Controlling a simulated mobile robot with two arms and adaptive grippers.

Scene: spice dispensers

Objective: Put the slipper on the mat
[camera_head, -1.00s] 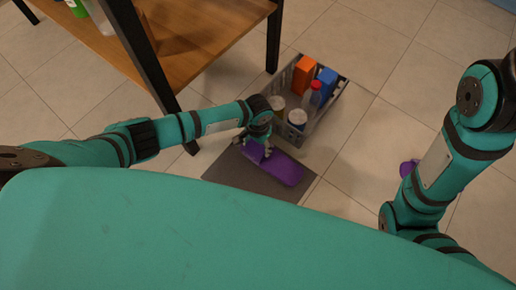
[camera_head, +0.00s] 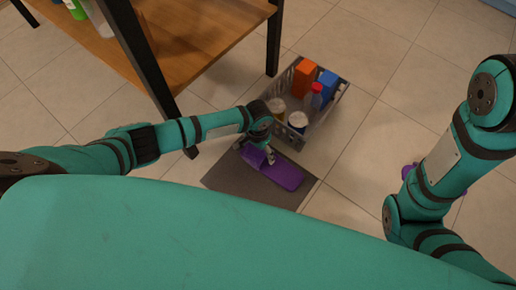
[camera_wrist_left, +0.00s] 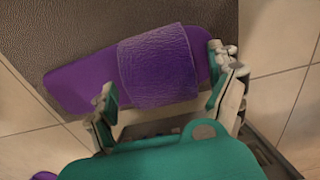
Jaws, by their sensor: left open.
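A purple slipper (camera_head: 284,176) with a wide strap lies on the dark mat (camera_head: 232,182), along the mat's far edge in the head view. In the left wrist view the slipper (camera_wrist_left: 85,82) spans the frame, with the brown mat (camera_wrist_left: 70,25) beyond it. My left gripper (camera_head: 264,152) is right over the slipper's strap end. In the left wrist view its fingers (camera_wrist_left: 166,92) are apart, one on each side of the strap; contact is unclear. My right arm shows at the right, but its gripper is hidden.
A grey crate (camera_head: 334,107) holding bottles, boxes and jars stands just beyond the mat. A wooden shelf table (camera_head: 195,45) with dark legs is at upper left. Another purple thing (camera_head: 407,171) is partly hidden behind my right arm. Tiles right of the crate are clear.

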